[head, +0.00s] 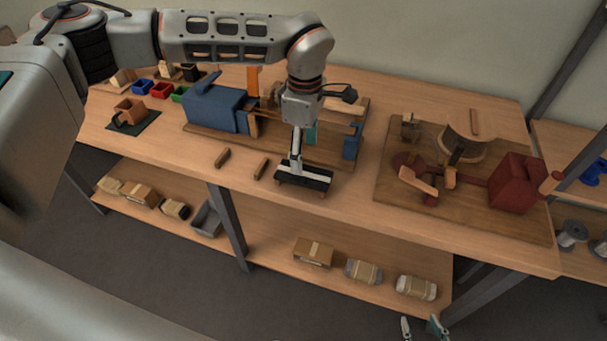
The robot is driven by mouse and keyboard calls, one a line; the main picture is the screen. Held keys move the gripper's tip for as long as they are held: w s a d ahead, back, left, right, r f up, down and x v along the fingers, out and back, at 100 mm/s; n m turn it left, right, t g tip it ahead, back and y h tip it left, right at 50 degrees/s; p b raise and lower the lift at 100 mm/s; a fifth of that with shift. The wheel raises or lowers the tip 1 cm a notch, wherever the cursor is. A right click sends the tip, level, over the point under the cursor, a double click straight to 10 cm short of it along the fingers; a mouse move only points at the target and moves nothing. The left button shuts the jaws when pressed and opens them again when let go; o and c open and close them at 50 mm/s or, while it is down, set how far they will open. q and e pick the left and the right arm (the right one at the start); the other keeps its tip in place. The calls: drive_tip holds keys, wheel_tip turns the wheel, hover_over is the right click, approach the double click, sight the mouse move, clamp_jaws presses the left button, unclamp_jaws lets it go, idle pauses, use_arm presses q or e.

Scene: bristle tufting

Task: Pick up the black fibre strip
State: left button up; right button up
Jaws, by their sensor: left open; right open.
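The black fibre strip (318,182) appears as a long dark piece near the front edge of the workbench, with a pale band along its top. My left gripper (293,168) points down from above, its fingertips at the strip's upper side and covering part of it. Its fingers are open; I cannot tell whether they touch the strip. My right gripper (425,328) shows only as fingertips at the bottom edge, open and empty, well below and right of the strip.
A blue machine (215,108) on a wooden board stands behind and left of the strip. Two small brown pieces (223,157) (262,168) lie left of it. A red machine (517,182) stands on a board at right. Wrapped bundles (363,271) lie on the lower shelf.

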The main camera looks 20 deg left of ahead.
sight(304, 174)
use_arm(q)
drive_tip(key=f, duration=0.7)
drive_tip(key=shift+w+a, duration=0.15)
drive_tip(key=shift+w, duration=0.05)
drive_tip(key=c, duration=1.2)
